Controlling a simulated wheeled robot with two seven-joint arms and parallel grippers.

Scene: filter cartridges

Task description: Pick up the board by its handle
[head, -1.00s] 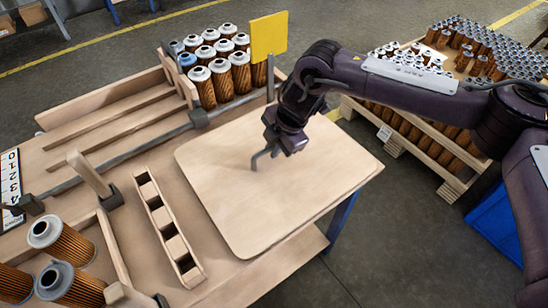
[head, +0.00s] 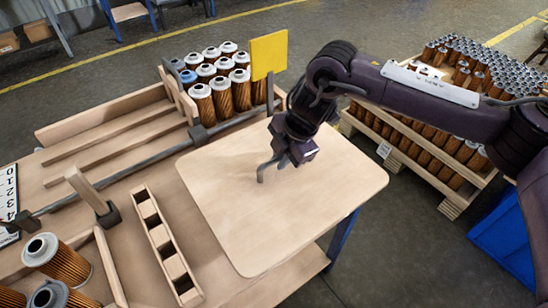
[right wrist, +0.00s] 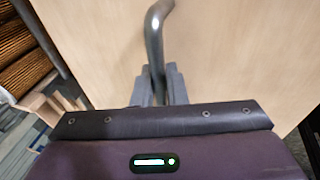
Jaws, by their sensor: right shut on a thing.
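The board (head: 230,220) is a pale wooden panel with rounded corners, lying at the right end of the wooden workbench. Its handle (head: 262,171) is a grey bent bar near the middle of the board. My right gripper (head: 278,158) is over the board and shut on the handle. In the right wrist view the fingers (right wrist: 160,86) close around the grey handle (right wrist: 154,40), with the board (right wrist: 225,50) behind it. The fingers hide part of the handle. I cannot tell whether the board is touching the bench. My left gripper is not in view.
A yellow plate (head: 269,54) on a post and a group of filter cartridges (head: 222,97) stand behind the board. A slotted wooden rack (head: 165,245) is to its left. A pallet of cartridges (head: 425,150) and a blue bin (head: 507,235) are on the right.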

